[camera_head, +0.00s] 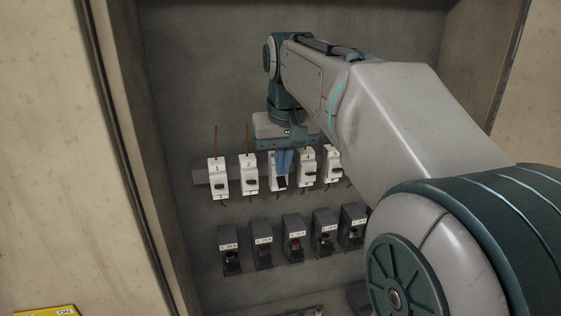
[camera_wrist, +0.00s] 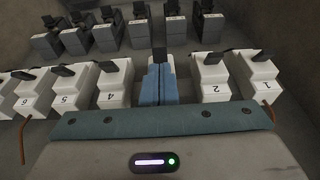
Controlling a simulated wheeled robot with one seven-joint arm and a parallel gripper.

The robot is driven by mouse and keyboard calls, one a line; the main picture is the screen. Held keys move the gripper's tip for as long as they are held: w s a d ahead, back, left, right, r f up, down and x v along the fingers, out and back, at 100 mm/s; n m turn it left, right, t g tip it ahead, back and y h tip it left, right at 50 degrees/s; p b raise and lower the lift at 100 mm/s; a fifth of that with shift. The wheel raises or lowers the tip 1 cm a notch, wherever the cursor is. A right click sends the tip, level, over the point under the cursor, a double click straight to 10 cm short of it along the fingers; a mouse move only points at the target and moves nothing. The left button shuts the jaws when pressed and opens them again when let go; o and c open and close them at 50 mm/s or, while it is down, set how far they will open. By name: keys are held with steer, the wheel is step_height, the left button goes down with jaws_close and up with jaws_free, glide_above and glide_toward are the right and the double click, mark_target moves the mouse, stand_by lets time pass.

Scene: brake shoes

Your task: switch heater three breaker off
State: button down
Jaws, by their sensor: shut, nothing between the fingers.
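A row of white breakers with black levers is mounted on the back wall of a grey cabinet. In the head view, breaker 1 (camera_head: 218,178) and breaker 2 (camera_head: 248,174) stand left of the third breaker (camera_head: 271,174), which is partly covered by my gripper. My gripper (camera_head: 283,180) has its blue fingers together in front of the third breaker, at its black lever. In the wrist view, my gripper (camera_wrist: 157,84) lies between breaker 2 (camera_wrist: 213,87) and breaker 4 (camera_wrist: 112,94) and hides most of the third breaker. Whether the fingertips touch the lever (camera_wrist: 159,54) is unclear.
A row of dark grey breakers (camera_head: 263,246) is mounted below the white ones. Neighbouring white breakers (camera_head: 308,168) stand close on both sides of my fingers. The cabinet's left side wall (camera_head: 150,160) has open space before it. A yellow label (camera_head: 45,311) shows at lower left.

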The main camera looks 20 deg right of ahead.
step_height(320, 180, up, 2)
steer(key=shift+w+r+p, duration=0.1)
steer(key=shift+p, duration=0.4)
steer(key=s+a+r, duration=0.1)
steer(key=s+r, duration=0.5)
steer(key=s, duration=0.4)
steer(key=shift+s+r+b, duration=0.15)
steer(key=shift+s+b, duration=0.25)
